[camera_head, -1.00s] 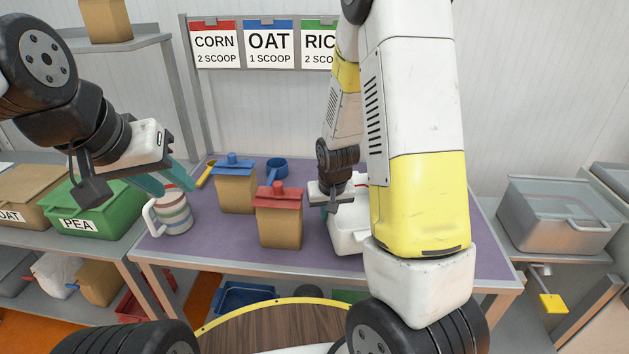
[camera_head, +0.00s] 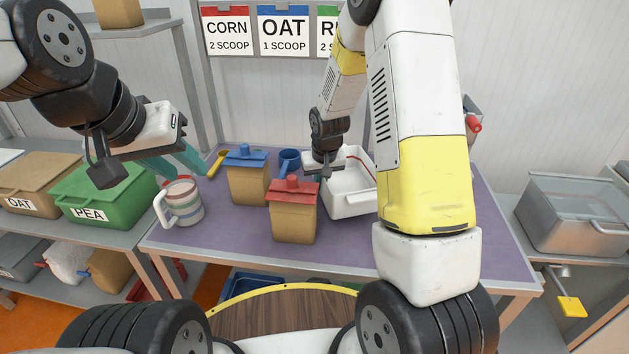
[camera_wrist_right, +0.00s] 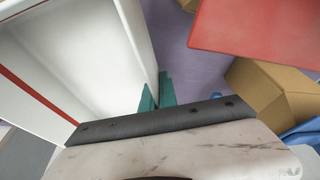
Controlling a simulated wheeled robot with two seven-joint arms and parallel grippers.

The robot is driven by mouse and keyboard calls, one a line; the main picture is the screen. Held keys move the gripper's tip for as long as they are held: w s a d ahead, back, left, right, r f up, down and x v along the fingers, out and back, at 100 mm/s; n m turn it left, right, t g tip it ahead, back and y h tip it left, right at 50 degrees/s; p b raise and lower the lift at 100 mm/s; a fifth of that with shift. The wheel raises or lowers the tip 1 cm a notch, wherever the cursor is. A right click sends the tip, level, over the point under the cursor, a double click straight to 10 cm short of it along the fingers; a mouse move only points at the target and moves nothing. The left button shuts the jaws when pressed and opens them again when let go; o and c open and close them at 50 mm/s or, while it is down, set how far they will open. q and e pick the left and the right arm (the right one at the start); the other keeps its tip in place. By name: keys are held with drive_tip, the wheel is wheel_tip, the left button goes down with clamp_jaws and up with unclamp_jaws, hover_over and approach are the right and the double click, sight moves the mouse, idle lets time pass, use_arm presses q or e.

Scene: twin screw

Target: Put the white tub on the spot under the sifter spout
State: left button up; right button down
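The white tub (camera_head: 347,204) is at the back of the purple-topped table, partly hidden by my right arm in the head view. My right gripper (camera_head: 325,170) is at its left side. In the right wrist view, the teal fingers (camera_wrist_right: 157,95) are close together on either side of the wall of the white tub (camera_wrist_right: 95,50), so they are shut on it. I cannot tell if the tub is lifted. A grey device with a red knob (camera_head: 473,124), possibly the sifter, shows behind my right arm; its spout and the spot are hidden. My left gripper (camera_head: 178,160) is open, above the striped jug.
A striped jug (camera_head: 184,204), a blue-lidded box (camera_head: 248,183), a red-lidded box (camera_head: 294,218), a blue cup (camera_head: 290,160) and a yellow scoop (camera_head: 217,163) stand left of the tub. Green and brown bins (camera_head: 103,198) are at left, a clear bin (camera_head: 570,212) at right.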

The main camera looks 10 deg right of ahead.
sight(320, 193)
drive_tip(key=shift+f, duration=2.05)
drive_tip(key=shift+f, duration=0.1)
drive_tip(key=c, duration=1.7)
unclamp_jaws()
